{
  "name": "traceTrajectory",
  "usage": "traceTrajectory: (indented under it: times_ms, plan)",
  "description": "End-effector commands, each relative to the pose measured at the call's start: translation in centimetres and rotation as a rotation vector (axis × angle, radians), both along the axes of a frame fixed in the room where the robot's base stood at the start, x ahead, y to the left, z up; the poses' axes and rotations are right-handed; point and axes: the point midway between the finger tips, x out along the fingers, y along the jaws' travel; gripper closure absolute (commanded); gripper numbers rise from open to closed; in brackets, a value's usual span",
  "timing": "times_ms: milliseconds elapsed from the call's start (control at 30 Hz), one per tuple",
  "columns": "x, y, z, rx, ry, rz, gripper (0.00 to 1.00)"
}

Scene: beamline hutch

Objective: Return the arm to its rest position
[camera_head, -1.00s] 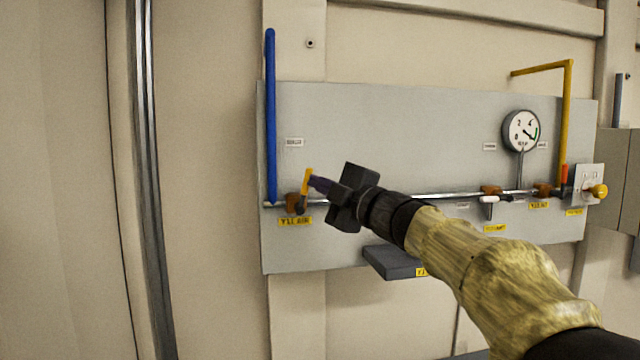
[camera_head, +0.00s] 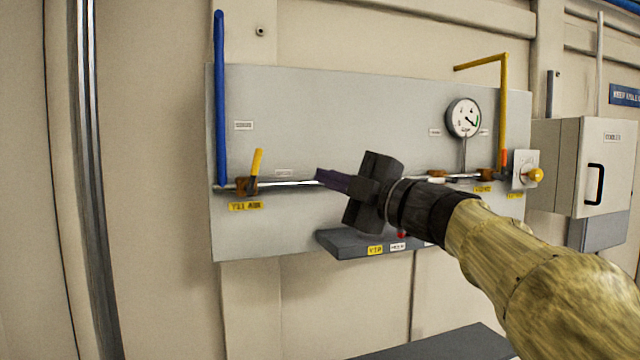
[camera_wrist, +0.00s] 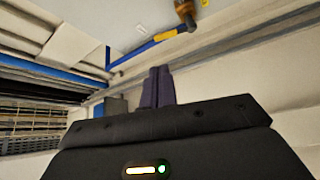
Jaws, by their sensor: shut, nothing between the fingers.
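My gripper (camera_head: 320,177) is in front of the grey valve panel (camera_head: 330,95), right of the yellow-handled valve (camera_head: 254,165) and apart from it. Its fingers are shut together with nothing between them. They also show closed in the wrist view (camera_wrist: 157,88). My arm reaches in from the lower right in the head view and hides part of the panel's pipe. The yellow valve handle stands nearly upright, tilted slightly right. The wrist view shows a brass valve body (camera_wrist: 185,10) at the top, clear of the fingers.
A grey shelf (camera_head: 340,243) juts out below my gripper. A blue pipe (camera_head: 220,100) rises at the panel's left. A gauge (camera_head: 463,118) and a yellow pipe (camera_head: 503,100) are at its right. A white cabinet (camera_head: 600,165) stands further right. The space left of the panel is clear.

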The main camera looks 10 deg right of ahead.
Motion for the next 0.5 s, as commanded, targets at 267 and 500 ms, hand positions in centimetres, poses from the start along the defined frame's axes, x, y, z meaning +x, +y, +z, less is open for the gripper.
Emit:
traceTrajectory:
  times_ms: [267, 500]
  plan:
    - [0.1, -0.3, 0.0, 0.005, 0.003, -0.008, 1.0]
    - [3.4, -2.5, -4.3, 0.186, 0.138, -0.161, 1.0]
